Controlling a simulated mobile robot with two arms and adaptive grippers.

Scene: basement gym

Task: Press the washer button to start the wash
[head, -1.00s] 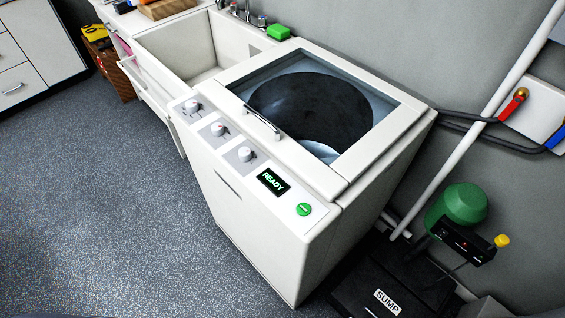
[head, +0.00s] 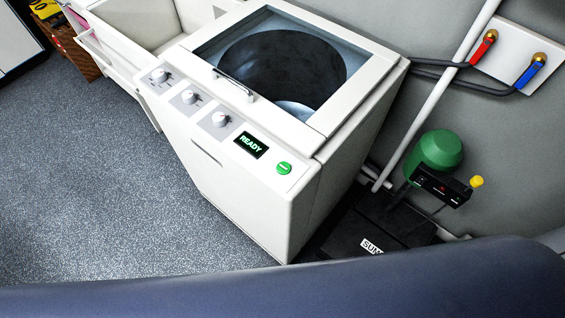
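The white top-loading washer (head: 240,190) stands in the middle of the head view. Its glass lid (head: 285,65) is closed, with a dark drum under it. The round green button (head: 284,168) is at the right end of the front control panel. A small display (head: 251,145) left of it reads READY in green. Several knobs (head: 220,119) line the panel further left. Neither of my grippers shows, and nothing touches the button. A dark blue-grey shape, blurred and close, crosses the bottom of the view.
A utility sink (head: 140,25) adjoins the washer at upper left. At right are a black sump cover (head: 385,225), a green pump (head: 436,152), a white pipe (head: 430,105) and hoses with red (head: 483,47) and blue (head: 530,74) valve handles. The floor (head: 95,180) at left is clear.

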